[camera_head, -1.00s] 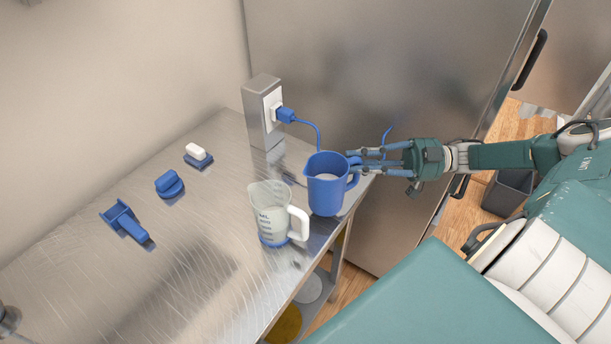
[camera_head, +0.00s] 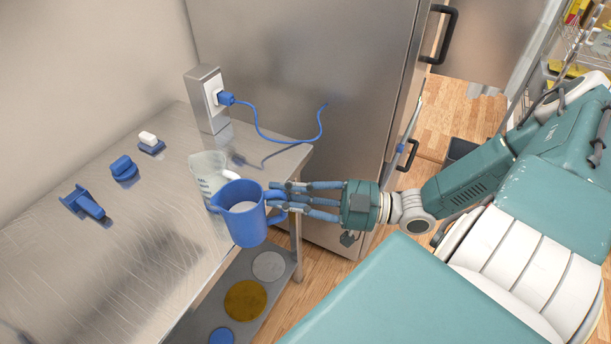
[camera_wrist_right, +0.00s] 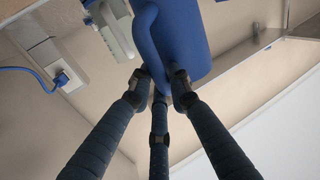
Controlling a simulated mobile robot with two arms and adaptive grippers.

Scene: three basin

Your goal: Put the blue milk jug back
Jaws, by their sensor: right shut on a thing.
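The blue milk jug (camera_head: 243,222) has white contents and hangs upright near the front edge of the steel table, in front of the clear measuring jug. My right gripper (camera_head: 279,196) is shut on its handle from the right. In the right wrist view the jug (camera_wrist_right: 185,40) fills the top middle, with the fingers (camera_wrist_right: 158,98) closed around its handle. The jug's base appears beyond or above the table edge; I cannot tell whether it touches the table. My left gripper is not in view.
The clear measuring jug (camera_head: 205,172) stands behind the blue jug, partly hidden. A socket post (camera_head: 207,98) with a blue plug and cable (camera_head: 270,138) stands at the back. Blue fittings (camera_head: 85,204) lie at left. A lower shelf (camera_head: 275,290) carries several round discs. A steel fridge (camera_head: 300,60) stands behind.

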